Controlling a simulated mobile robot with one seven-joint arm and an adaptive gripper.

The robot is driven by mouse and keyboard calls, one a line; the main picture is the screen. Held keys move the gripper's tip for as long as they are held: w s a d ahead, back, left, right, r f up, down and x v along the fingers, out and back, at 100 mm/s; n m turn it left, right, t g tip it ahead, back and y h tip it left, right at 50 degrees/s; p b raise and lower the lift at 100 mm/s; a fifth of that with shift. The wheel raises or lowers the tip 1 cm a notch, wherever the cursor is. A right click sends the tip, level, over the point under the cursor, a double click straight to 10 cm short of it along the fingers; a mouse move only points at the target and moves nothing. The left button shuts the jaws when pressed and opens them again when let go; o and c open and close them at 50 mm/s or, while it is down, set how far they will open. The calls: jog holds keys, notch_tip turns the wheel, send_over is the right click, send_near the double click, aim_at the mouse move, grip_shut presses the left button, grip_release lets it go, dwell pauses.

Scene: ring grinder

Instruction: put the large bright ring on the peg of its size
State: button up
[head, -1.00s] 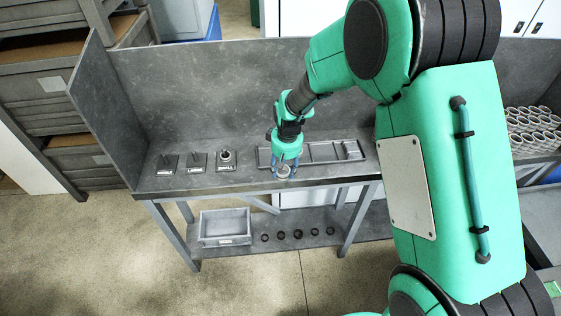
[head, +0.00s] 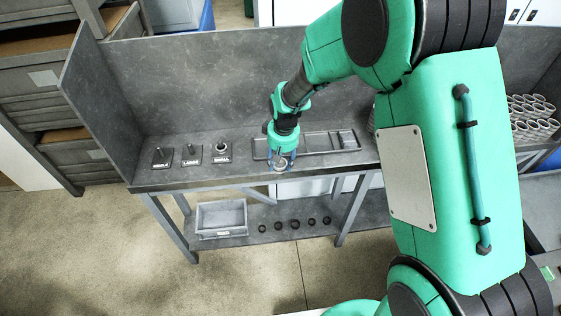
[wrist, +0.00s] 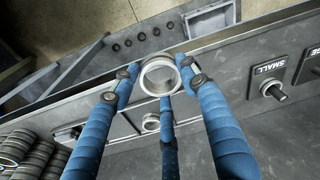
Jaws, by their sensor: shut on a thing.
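My gripper (wrist: 160,82) has three blue fingers shut around a bright metal ring (wrist: 158,76). The ring is held off the table, and its opening faces the wrist camera. In the head view my gripper (head: 281,160) is over the bench's front edge, in front of the divided tray, with the ring (head: 280,164) at its tips. Three labelled pegs stand to the left: MIDDLE (head: 161,157), LARGE (head: 191,154) and SMALL (head: 221,150). Something bright shows at the SMALL peg. In the wrist view the SMALL peg (wrist: 275,91) is at the right; the LARGE plate is cut off.
The divided tray (head: 318,152) lies right of the pegs. A smaller bright ring (wrist: 151,122) shows behind the fingers in the wrist view. A grey bin (head: 221,219) and several dark rings are on the lower shelf. A back panel (head: 215,80) and left side panel bound the bench.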

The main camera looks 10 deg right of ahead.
jog(key=w+a+r+n+p, duration=0.25)
jog(key=w+a+p, duration=0.45)
jog(key=w+a, duration=0.6)
jog(key=n+p, duration=0.2)
jog(key=p, duration=0.5)
send_over(189, 144)
jog(key=shift+w, duration=0.1)
jog(key=shift+f, duration=0.2)
jog(key=shift+f+b, duration=0.7)
jog(key=shift+f, duration=2.1)
jog(key=shift+b, duration=0.6)
jog(key=shift+f+b, duration=0.35)
jog(key=shift+f, duration=0.2)
dwell(0.5)
